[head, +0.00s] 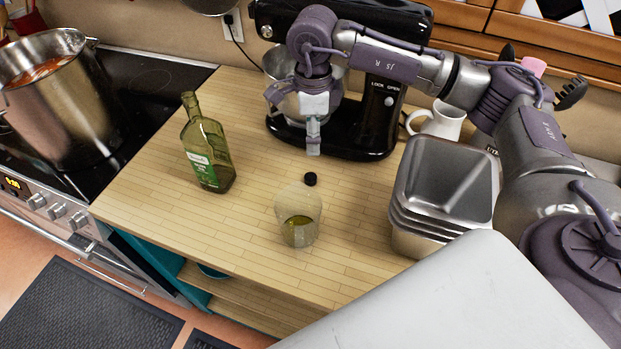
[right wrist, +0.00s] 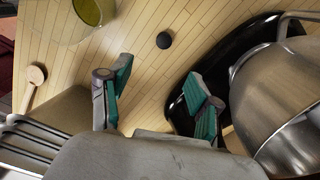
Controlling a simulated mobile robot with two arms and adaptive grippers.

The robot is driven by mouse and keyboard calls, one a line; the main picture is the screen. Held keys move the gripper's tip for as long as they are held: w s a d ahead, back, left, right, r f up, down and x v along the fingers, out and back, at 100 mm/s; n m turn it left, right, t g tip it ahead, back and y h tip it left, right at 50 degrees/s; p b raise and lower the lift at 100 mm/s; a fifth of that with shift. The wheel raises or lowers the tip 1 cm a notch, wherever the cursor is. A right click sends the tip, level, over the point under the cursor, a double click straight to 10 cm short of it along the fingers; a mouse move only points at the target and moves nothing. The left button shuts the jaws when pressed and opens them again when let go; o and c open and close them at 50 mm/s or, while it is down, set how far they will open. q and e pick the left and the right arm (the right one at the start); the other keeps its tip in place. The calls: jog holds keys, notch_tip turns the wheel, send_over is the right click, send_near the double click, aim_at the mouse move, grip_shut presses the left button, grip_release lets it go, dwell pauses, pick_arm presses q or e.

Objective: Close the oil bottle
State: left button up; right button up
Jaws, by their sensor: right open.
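The green glass oil bottle (head: 207,150) stands upright on the wooden counter, left of centre in the head view. Its neck shows no dark cap. A small black cap (head: 310,179) lies on the counter right of the bottle; it also shows in the right wrist view (right wrist: 164,40). My right gripper (head: 313,148) is above the counter in front of the mixer, apart from the cap and the bottle. In the right wrist view its green-padded fingers (right wrist: 162,92) are spread, with nothing between them. The bottle is not in the right wrist view. My left gripper is not in view.
A clear cup with some oil (head: 299,232) stands in front of the cap. A black stand mixer (head: 365,105) with a metal bowl is behind; stacked metal pans (head: 440,180) and a white jug (head: 438,122) are right. A pot (head: 55,105) sits on the stove. Counter around the bottle is clear.

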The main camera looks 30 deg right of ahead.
jog(key=p, duration=0.3)
send_over(310, 177)
jog(key=f, duration=0.8)
jog(key=shift+s+d, duration=0.1)
jog(key=shift+s, duration=0.25)
jog(key=shift+f+b, duration=0.3)
jog(key=shift+f, duration=0.05)
jog(key=shift+w+f+p, duration=0.1)
jog(key=shift+f+p, duration=0.2)
jog(key=shift+p, duration=0.2)
jog(key=f, duration=0.1)
jog(key=f+p, duration=0.2)
jog(key=shift+w+f, duration=0.25)
jog(key=shift+f, duration=0.55)
